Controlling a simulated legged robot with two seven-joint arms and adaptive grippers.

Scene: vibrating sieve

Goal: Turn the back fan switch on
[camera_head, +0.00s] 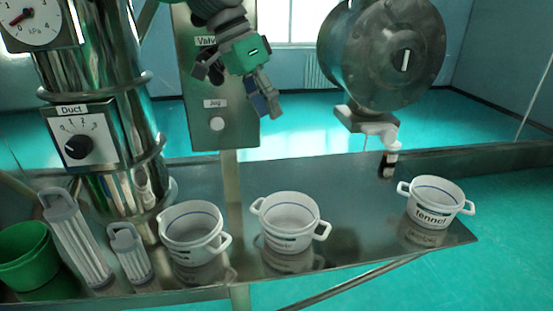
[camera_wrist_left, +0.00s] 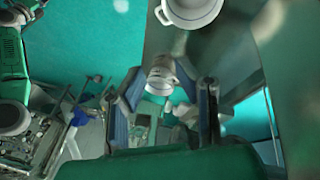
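No switch labelled as a back fan switch can be made out. A steel panel (camera_head: 193,125) has a partly covered "Valve" label and a "Jog" label above a round pale button (camera_head: 217,124). My left gripper (camera_head: 240,92) is in front of this panel, above the button, and hides its middle. Its two fingers are spread apart with nothing between them. In the left wrist view the fingers (camera_wrist_left: 168,88) also stand apart, with a white vessel seen beyond them. A "Duct" dial (camera_head: 78,148) with a black knob is on the metal column at left. My right gripper is not in view.
A steel table (camera_head: 345,190) carries three white pots (camera_head: 192,238), (camera_head: 290,225), (camera_head: 435,205), two clear ribbed holders (camera_head: 75,240), (camera_head: 130,255) and a green bucket (camera_head: 25,255). A grey drum (camera_head: 350,50) is at upper right. A pressure gauge (camera_head: 32,18) is at upper left.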

